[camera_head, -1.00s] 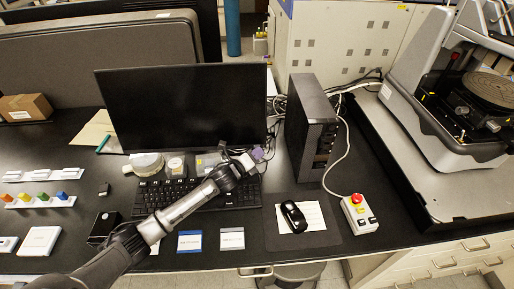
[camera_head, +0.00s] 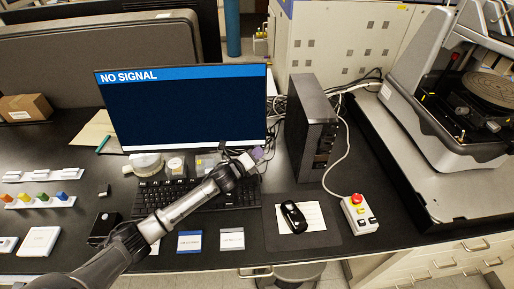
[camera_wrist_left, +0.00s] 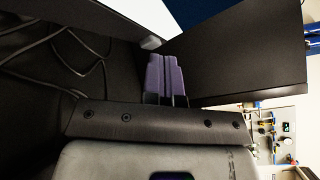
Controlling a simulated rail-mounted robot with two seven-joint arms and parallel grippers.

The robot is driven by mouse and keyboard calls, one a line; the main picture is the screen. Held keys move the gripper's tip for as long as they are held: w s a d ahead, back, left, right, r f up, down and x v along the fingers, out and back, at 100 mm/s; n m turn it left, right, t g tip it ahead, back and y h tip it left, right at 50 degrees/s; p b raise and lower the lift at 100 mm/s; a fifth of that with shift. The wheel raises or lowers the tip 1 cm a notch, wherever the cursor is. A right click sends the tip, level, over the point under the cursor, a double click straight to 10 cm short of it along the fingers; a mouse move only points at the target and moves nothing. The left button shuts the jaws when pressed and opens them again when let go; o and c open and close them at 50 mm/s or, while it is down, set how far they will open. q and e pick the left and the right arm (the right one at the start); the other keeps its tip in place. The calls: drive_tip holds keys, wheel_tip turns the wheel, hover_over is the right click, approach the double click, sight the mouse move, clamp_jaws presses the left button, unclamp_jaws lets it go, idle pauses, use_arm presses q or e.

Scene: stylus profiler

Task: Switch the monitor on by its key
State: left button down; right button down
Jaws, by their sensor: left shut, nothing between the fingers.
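The monitor (camera_head: 185,115) stands at the back of the bench. Its screen is lit dark blue, with a lighter blue band at the top reading "NO SIGNAL". My left gripper (camera_head: 257,154) is at the monitor's lower right corner, its purple fingers shut and empty. In the left wrist view the shut fingers (camera_wrist_left: 165,75) point toward a pale piece beside a dark panel. The monitor's key is too small or hidden behind the fingers, so I cannot tell whether they touch it. My right gripper is not in view.
A keyboard (camera_head: 180,196) lies below the monitor, partly under my left arm. A black computer tower (camera_head: 311,130) stands close to the right of the gripper, with cables behind it. A mouse (camera_head: 294,217) and a control box with a red button (camera_head: 358,213) lie at the front right.

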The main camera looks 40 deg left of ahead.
use_arm(q)
drive_tip(key=shift+s+d+r+p, duration=0.2)
drive_tip(key=shift+s+d+p, duration=0.25)
drive_tip(key=shift+s+d, duration=0.05)
drive_tip(key=shift+s+d+r+p, duration=0.25)
drive_tip(key=shift+s+d+p, duration=0.45)
drive_tip(key=shift+s+d, duration=0.05)
drive_tip(key=shift+s+d+r+p, duration=0.25)
drive_tip(key=shift+s+d+p, duration=0.45)
drive_tip(key=shift+s, duration=0.05)
drive_tip(key=shift+s+d, duration=0.2)
drive_tip(key=shift+s, duration=0.05)
